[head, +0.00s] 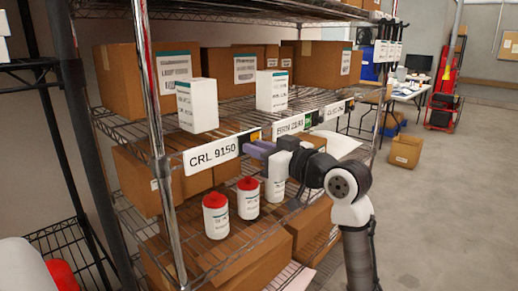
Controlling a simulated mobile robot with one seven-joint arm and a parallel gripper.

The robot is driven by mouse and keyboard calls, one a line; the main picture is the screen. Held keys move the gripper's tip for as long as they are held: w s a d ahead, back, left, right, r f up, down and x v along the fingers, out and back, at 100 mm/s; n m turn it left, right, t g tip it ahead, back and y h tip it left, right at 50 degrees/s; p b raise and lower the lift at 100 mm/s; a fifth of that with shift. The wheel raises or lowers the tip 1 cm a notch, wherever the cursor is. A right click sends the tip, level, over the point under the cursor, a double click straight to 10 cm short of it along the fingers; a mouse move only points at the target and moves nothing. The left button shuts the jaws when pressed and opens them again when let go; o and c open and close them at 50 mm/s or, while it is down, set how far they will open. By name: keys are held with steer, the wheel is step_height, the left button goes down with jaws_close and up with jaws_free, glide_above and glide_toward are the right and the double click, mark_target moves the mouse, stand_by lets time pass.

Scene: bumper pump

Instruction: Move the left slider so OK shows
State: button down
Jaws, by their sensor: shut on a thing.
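The left slider (254,135) sits at the right end of the white CRL 9150 label (211,155) on the shelf's front edge. A yellow-orange patch shows there, and I cannot read any OK on it. My gripper (254,149) reaches in from the right, its purple-grey fingers shut on the slider at the label's right end. The fingers hide part of the slider. To the right are the BRN label (289,125) with a small green patch (308,121) beside it, and a third label (334,110) with another small patch at its end.
White boxes (197,105) (271,91) and brown cartons (176,75) stand on the shelf above. White bottles with red lids (216,216) (248,198) stand below. A chrome post (158,150) rises left of the label. Open floor (440,200) lies to the right.

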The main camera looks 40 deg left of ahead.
steer(key=shift+w+d+r, duration=0.1)
steer(key=shift+w+d, duration=0.1)
steer(key=shift+w, duration=1.8)
steer(key=c, duration=1.3)
jaws_free()
steer(key=d+b, duration=0.1)
steer(key=d, duration=0.3)
steer(key=d+b, duration=0.1)
steer(key=d, duration=0.4)
steer(key=s+d+b, duration=0.1)
steer(key=d, duration=0.3)
steer(key=shift+d, duration=0.4)
